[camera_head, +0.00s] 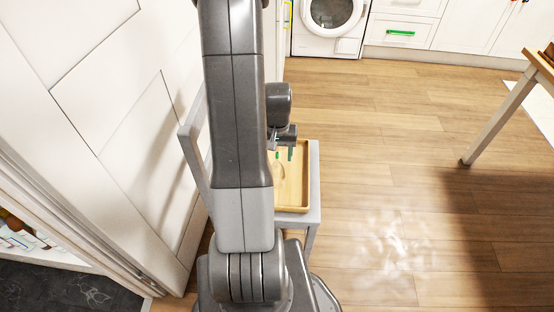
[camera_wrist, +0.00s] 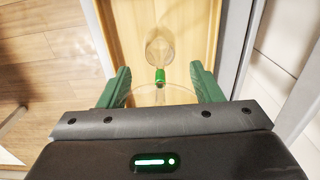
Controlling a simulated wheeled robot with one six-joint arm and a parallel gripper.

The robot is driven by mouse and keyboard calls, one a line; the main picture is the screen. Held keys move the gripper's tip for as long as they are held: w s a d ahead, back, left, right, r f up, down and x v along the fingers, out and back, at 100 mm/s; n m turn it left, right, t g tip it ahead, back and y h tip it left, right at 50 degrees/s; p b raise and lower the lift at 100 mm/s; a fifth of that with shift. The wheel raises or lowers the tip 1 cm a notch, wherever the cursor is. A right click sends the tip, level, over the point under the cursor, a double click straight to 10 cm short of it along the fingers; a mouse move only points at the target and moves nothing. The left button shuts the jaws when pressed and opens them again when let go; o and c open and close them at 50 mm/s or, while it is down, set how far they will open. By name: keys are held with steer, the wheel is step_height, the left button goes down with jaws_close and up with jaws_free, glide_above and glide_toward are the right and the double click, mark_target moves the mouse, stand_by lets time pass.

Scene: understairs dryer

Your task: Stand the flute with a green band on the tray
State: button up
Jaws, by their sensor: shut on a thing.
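The flute with a green band (camera_wrist: 160,77) is clear glass. In the wrist view its wide rim lies between the green fingers of my gripper (camera_wrist: 160,88), which is shut on it. The green band shows beyond the rim, and a rounded clear end (camera_wrist: 160,50) shows over the wooden tray (camera_wrist: 203,25). In the head view my arm partly hides my gripper (camera_head: 284,152), the flute (camera_head: 279,172) and the tray (camera_head: 304,185). I cannot tell whether the flute touches the tray or exactly how it tilts.
The tray rests on a grey chair (camera_head: 315,185) beside the white panelled wall (camera_head: 120,110). A white dryer (camera_head: 330,15) and cabinets (camera_head: 400,30) stand at the back. A wooden table (camera_head: 505,110) is at the right. The wood floor (camera_head: 390,140) between is clear.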

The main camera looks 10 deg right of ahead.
steer(key=shift+f, duration=1.3)
steer(key=shift+f+b, duration=0.15)
steer(key=shift+b, duration=0.15)
steer(key=o, duration=1.1)
steer(key=shift+o, duration=0.2)
step_height(320, 180, up, 12)
steer(key=p, duration=0.2)
steer(key=shift+r+p, duration=0.2)
steer(key=shift+p, duration=0.15)
